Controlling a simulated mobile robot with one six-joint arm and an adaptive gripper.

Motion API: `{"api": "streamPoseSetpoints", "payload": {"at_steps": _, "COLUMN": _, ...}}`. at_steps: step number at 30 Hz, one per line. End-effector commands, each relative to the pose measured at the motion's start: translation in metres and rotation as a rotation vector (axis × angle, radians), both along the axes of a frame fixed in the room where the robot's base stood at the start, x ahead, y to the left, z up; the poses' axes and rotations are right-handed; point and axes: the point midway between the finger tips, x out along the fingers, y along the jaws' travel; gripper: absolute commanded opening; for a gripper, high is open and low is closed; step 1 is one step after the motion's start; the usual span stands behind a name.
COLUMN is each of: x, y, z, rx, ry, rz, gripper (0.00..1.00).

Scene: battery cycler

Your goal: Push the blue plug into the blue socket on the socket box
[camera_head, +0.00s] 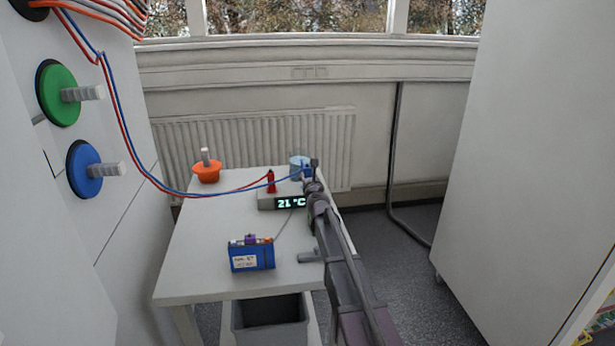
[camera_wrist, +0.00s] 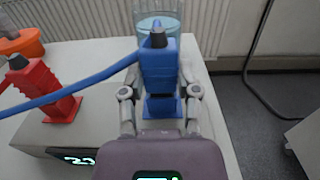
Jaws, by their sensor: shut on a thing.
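The blue plug (camera_wrist: 160,68) is upright between the two fingers of my gripper (camera_wrist: 161,100), which is shut on it. A blue square piece, the blue socket (camera_wrist: 163,108), shows right under the plug on the socket box. I cannot tell how deep the plug sits in it. In the head view the blue plug (camera_head: 307,170) is partly hidden by my gripper (camera_head: 312,184) at the right end of the socket box (camera_head: 265,203). The box display reads 21 °C. A blue cable runs left from the plug.
A red plug (camera_head: 271,183) stands in the box left of the blue one. A glass with bluish liquid (camera_head: 296,160) is just behind. An orange bowl (camera_head: 206,174) and a blue battery pack (camera_head: 251,257) are on the white table (camera_head: 200,230). Red and blue cables hang leftward.

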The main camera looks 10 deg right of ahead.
Motion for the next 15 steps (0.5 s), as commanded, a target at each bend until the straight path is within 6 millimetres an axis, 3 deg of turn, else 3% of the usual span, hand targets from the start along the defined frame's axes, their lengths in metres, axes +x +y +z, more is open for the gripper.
{"api": "streamPoseSetpoints", "payload": {"at_steps": 15, "x": 0.0, "y": -0.0002, "z": -0.006, "rx": 0.0, "ry": 0.0, "rz": 0.0, "gripper": 0.0}}
